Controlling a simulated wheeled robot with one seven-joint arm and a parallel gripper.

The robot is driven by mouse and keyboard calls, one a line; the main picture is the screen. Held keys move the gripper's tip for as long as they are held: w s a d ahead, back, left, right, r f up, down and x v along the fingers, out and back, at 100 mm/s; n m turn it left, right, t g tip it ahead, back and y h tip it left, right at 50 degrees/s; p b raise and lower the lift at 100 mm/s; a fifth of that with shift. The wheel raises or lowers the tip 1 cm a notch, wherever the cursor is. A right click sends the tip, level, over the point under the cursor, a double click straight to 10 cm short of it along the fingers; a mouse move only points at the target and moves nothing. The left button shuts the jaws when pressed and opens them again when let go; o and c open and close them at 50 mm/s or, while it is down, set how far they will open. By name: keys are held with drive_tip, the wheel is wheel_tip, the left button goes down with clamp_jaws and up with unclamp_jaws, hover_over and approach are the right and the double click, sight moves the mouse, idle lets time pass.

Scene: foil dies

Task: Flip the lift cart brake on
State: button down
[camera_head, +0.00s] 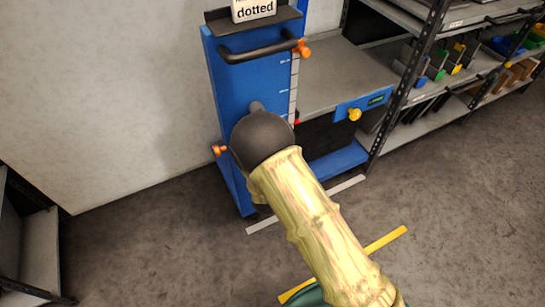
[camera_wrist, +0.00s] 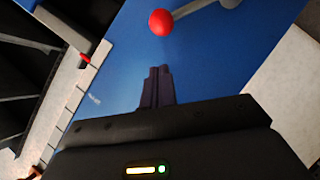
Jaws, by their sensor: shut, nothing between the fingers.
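The lift cart (camera_head: 232,85) is a blue upright column with a black push handle (camera_head: 258,52), in front of my arm in the head view. In the wrist view its blue face (camera_wrist: 215,65) fills the middle. A red ball knob (camera_wrist: 162,22) on a grey lever (camera_wrist: 205,8) shows at the top; I cannot tell for sure that it is the brake. My gripper (camera_wrist: 155,72) is shut and empty, its fingertips pointing toward the blue face, below the knob in the picture and apart from it. In the head view my arm hides the gripper and the knob.
Orange knobs stick out at the column's upper right (camera_head: 302,48) and lower left (camera_head: 219,150). The cart's grey platform (camera_head: 345,75) extends right toward metal shelving (camera_head: 415,60) with bins. A yellow floor stripe (camera_head: 386,239) lies near my arm. Open floor (camera_head: 455,190) lies right.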

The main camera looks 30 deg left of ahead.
drive_tip(key=p+v, duration=0.1)
drive_tip(key=v, duration=0.8)
drive_tip(key=shift+s+d, duration=0.2)
drive_tip(key=shift+s, duration=0.1)
drive_tip(key=shift+r, duration=0.2)
drive_tip(key=w+d+r+m+g+h, duration=0.2)
drive_tip(key=w+d+r+m, duration=0.2)
drive_tip(key=d, duration=0.5)
drive_tip(key=w+d+r+m+g+h, duration=0.25)
drive_tip(key=d+r+m, duration=0.2)
drive_tip(key=d, duration=0.45)
drive_tip(key=s+d+r+m+g+h, duration=0.15)
drive_tip(key=s+d+r+m, duration=0.3)
drive_tip(key=d, duration=0.55)
drive_tip(key=s+d+r+m+g, duration=0.3)
drive_tip(key=s+d, duration=0.3)
drive_tip(key=d, duration=0.5)
wheel_tip(320, 180, up, 26)
drive_tip(key=p, duration=2.6)
drive_tip(key=shift+a, duration=0.35)
